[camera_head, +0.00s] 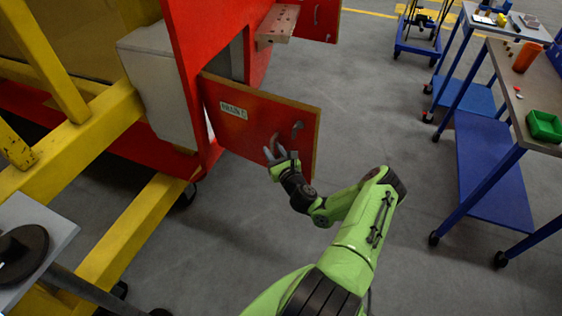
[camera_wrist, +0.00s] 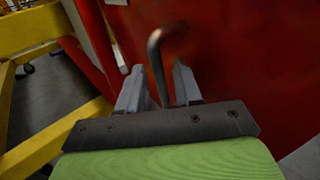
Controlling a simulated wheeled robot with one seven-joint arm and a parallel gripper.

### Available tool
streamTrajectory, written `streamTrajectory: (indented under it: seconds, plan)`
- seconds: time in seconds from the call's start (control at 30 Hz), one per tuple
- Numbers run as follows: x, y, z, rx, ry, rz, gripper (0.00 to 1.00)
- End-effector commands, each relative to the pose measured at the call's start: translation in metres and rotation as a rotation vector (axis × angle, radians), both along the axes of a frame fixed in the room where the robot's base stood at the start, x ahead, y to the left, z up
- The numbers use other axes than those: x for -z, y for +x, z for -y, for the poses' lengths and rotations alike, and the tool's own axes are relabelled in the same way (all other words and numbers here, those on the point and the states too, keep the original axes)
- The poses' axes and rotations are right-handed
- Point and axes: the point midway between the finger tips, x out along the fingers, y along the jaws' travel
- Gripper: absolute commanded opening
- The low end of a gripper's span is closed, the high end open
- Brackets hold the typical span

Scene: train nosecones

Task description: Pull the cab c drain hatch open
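The cab C drain hatch (camera_head: 245,125) is a red panel with pale wooden edges and a white label reading "DRAIN C". It stands swung out from the red cab body, its free edge at the right. Its curved handle (camera_head: 274,143) is by my gripper (camera_head: 282,158). In the wrist view the bent metal handle (camera_wrist: 156,62) reaches down between the two fingers of my gripper (camera_wrist: 158,88). The fingers are apart, with a gap showing on both sides of the bar. The red hatch face (camera_wrist: 240,60) fills the right of that view.
A yellow frame (camera_head: 85,125) stands at the left, beside a grey box (camera_head: 155,80). A wooden step block (camera_head: 278,24) juts from the cab above the hatch. Blue carts (camera_head: 490,165) stand at the right. The grey floor right of the hatch is clear.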

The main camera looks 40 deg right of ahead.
Motion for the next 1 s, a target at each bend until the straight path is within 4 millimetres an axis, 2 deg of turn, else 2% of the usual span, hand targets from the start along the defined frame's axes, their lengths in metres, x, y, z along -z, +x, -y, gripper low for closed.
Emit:
streamTrajectory:
  seconds: [0.3,0.5,0.63,1.0]
  plan:
    - [-0.005,-0.086,-0.026,0.004,0.013,0.001,0.34]
    - [-0.007,-0.125,-0.038,0.001,0.005,0.003,0.34]
    - [-0.007,-0.134,-0.041,-0.001,0.002,0.004,0.34]
    - [-0.006,-0.135,-0.042,-0.002,0.001,0.003,0.34]
